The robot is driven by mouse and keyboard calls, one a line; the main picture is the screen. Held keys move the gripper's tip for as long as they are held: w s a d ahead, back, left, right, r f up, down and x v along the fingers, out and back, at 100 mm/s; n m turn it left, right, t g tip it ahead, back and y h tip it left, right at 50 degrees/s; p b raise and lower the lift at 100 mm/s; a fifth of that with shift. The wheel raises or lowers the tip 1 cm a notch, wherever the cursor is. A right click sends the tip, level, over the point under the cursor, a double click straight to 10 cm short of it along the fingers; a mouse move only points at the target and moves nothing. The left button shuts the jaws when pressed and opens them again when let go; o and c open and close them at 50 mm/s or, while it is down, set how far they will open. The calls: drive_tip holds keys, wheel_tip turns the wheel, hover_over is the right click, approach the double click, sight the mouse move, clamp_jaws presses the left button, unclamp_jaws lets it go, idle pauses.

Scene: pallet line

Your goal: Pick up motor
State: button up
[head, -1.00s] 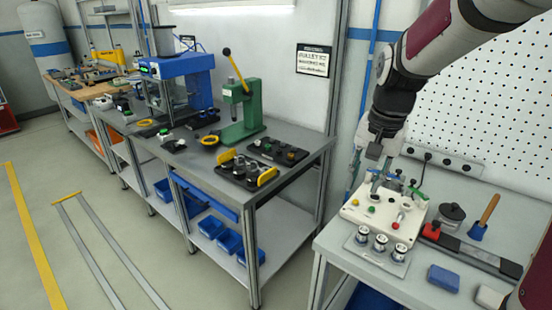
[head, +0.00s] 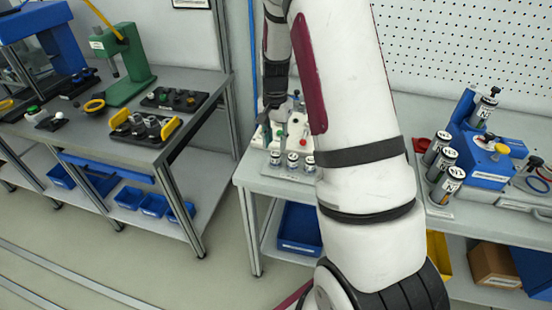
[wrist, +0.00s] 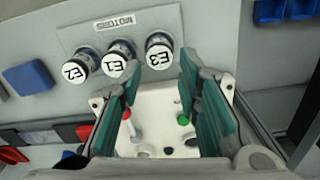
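Three small motors with white round caps stand in a row on a light plate (wrist: 84,36) marked MOTORS. In the wrist view they are E2 (wrist: 76,71), E1 (wrist: 115,66) and E3 (wrist: 159,59). They also show in the head view, left of my arm, at the table's front edge (head: 292,160). My gripper (wrist: 160,66) is open, with teal pads apart and nothing between them. Its fingertips point toward the row, near E1 and E3; I cannot tell whether they touch. In the head view my arm hides part of the area.
A white fixture (wrist: 155,115) with red and green knobs lies below the fingers. A blue block (wrist: 28,77) is at left. Across the head view, a blue station (head: 485,160) with larger labelled cylinders (head: 447,185) stands right, and another workbench (head: 190,88) stands left.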

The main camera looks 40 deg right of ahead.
sight(276, 154)
drive_tip(key=shift+s+f+p, duration=0.1)
drive_tip(key=shift+f+p, duration=0.45)
drive_tip(key=shift+f, duration=2.45)
clamp_jaws()
